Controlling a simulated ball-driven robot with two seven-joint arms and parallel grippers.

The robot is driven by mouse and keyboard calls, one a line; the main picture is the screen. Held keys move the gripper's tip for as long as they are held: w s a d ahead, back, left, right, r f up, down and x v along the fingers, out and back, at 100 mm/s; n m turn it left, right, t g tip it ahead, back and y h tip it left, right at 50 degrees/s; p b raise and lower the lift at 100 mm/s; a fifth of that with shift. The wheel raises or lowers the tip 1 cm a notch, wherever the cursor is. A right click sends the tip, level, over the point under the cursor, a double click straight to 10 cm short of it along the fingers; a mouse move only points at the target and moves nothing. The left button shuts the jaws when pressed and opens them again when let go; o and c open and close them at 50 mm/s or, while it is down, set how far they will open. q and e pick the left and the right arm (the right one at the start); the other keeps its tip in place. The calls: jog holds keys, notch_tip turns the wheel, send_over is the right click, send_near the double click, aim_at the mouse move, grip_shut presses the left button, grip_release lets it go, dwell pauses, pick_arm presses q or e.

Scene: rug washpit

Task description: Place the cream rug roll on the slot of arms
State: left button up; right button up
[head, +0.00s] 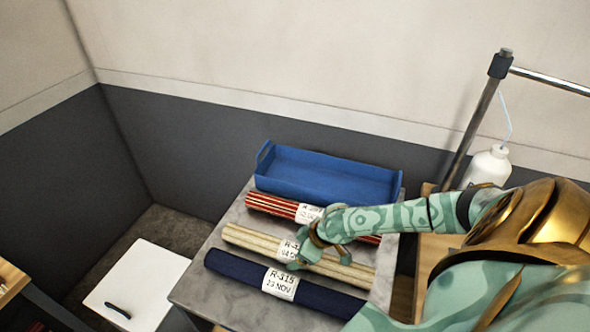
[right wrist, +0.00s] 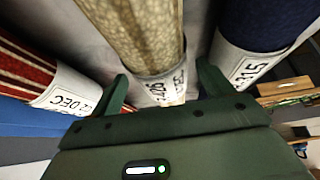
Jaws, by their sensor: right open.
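The cream rug roll (head: 248,240) lies on the grey table between a red striped roll and a navy roll. It has a white paper label around its middle. My right gripper (head: 306,255) is over the cream roll near that label. In the right wrist view the gripper's two green fingers (right wrist: 165,88) are apart, one on each side of the cream roll (right wrist: 135,35) and its label. I cannot tell whether they touch it. My right forearm hides parts of the red striped and cream rolls. I cannot make out a slot of arms. My left gripper is out of view.
The red striped roll (head: 270,206) and navy roll (head: 232,268) lie close on either side. A blue tray (head: 325,178) stands behind them. A white bottle (head: 487,166) and a metal post (head: 473,125) stand at right. A white panel (head: 150,280) is low at left.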

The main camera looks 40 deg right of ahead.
jog(key=x, duration=0.2)
jog(key=shift+w+a+f+b, duration=0.15)
jog(key=shift+f+b, duration=0.15)
jog(key=shift+r, duration=0.1)
jog(key=c, duration=1.4)
jog(key=shift+c, duration=0.2)
jog(key=shift+r+p, duration=0.3)
jog(key=shift+r, duration=0.35)
jog(key=s+a+r+p, duration=0.6)
jog(key=s+a+r, duration=0.2)
jog(key=a+r, duration=0.3)
jog(key=shift+s+r, duration=0.3)
jog(key=shift+r, duration=0.1)
